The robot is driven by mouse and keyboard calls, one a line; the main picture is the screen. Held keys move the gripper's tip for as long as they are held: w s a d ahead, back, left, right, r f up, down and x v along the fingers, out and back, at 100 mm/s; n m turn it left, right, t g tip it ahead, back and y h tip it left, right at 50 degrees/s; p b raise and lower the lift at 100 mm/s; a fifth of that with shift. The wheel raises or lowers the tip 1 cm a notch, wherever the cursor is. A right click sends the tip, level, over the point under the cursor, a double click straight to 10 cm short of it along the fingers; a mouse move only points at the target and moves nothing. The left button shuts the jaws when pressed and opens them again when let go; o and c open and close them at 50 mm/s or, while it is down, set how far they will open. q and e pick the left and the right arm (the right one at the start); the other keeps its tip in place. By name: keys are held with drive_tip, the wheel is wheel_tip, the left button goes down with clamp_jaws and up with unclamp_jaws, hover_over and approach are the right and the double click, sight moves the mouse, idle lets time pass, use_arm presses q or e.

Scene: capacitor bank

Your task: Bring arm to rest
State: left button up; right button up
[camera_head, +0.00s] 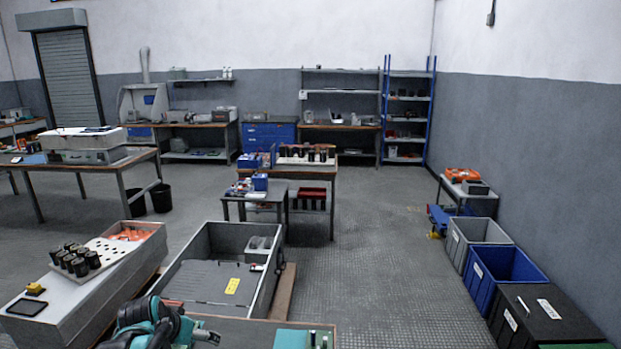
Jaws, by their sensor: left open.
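My left gripper (207,335) shows at the bottom of the head view, left of centre, at the end of my teal and black arm. It is open, small in the picture and partly cut by the lower edge. I see nothing between its fingers. It is in front of a large grey open container (184,283) and right of a white bench. My right gripper is not in view.
The white bench (112,295) at left holds a white board with several black capacitors (75,262). Beyond the container are a small table and a workbench. A blue bin (507,268) and other bins line the right wall. The middle-right floor (380,250) is clear.

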use_arm(q)
drive_tip(key=s+d, duration=0.5)
drive_tip(key=s, duration=0.5)
drive_tip(key=s+d+f, duration=0.1)
drive_tip(key=s+d, duration=0.5)
drive_tip(key=s, duration=0.5)
drive_tip(key=shift+d+f+t, duration=0.2)
drive_tip(key=shift+d+t, duration=0.1)
drive_tip(key=shift+t, duration=0.1)
